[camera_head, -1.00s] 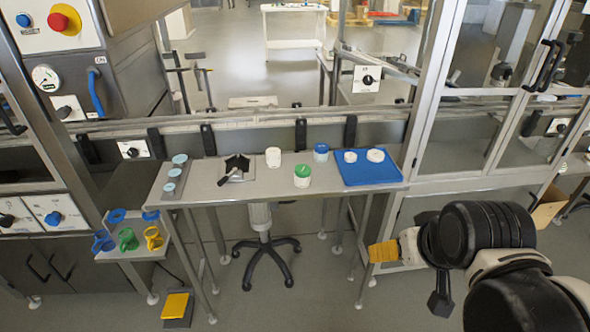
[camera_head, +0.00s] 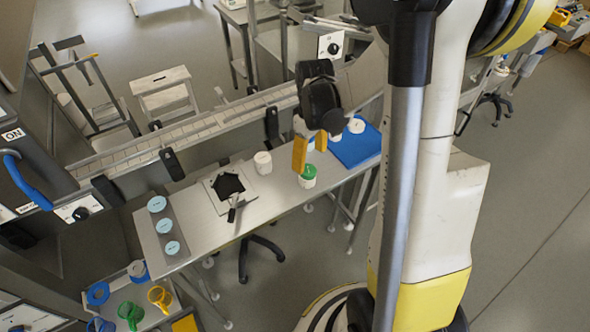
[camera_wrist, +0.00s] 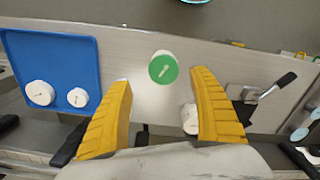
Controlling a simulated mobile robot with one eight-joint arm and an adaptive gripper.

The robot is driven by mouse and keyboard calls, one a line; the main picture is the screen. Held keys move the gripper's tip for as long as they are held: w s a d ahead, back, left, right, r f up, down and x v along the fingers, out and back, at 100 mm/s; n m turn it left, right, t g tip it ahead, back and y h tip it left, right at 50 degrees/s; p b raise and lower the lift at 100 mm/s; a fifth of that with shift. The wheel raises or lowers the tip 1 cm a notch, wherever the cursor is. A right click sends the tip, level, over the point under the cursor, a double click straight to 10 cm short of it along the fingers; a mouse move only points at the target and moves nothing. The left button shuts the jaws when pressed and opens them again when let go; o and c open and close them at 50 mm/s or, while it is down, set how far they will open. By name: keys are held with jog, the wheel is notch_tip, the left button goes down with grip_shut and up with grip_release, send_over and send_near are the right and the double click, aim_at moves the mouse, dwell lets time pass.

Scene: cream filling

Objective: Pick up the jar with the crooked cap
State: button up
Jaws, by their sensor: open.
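Several white jars stand on the steel table. The green-capped jar (camera_head: 307,182) is nearest my gripper (camera_head: 311,158); in the wrist view the jar (camera_wrist: 163,67) shows ahead between the open yellow fingers (camera_wrist: 162,82), untouched. A white-capped jar (camera_head: 263,163) stands to its left in the head view; in the wrist view it (camera_wrist: 189,119) is partly hidden by the right finger. I cannot tell which cap is crooked.
A blue tray (camera_wrist: 84,62) holds two white-capped jars, (camera_wrist: 39,93) and (camera_wrist: 77,97). A black-handled tool (camera_head: 230,187) lies on the table near pale blue discs (camera_head: 164,226). Colored mugs (camera_head: 130,314) stand on a lower shelf.

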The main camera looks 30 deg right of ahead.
aim_at(308, 170)
notch_tip(308, 170, down, 2)
jog(key=shift+d+f, duration=0.1)
jog(key=shift+f, duration=0.15)
jog(key=f+b, duration=0.2)
jog(key=f, duration=0.1)
jog(key=f+b, duration=0.1)
jog(key=f, duration=0.1)
jog(key=shift+s+a+f, duration=0.15)
jog(key=shift+a+f, duration=0.1)
jog(key=shift+a, duration=0.15)
jog(key=shift+r, duration=0.1)
jog(key=c, duration=1.3)
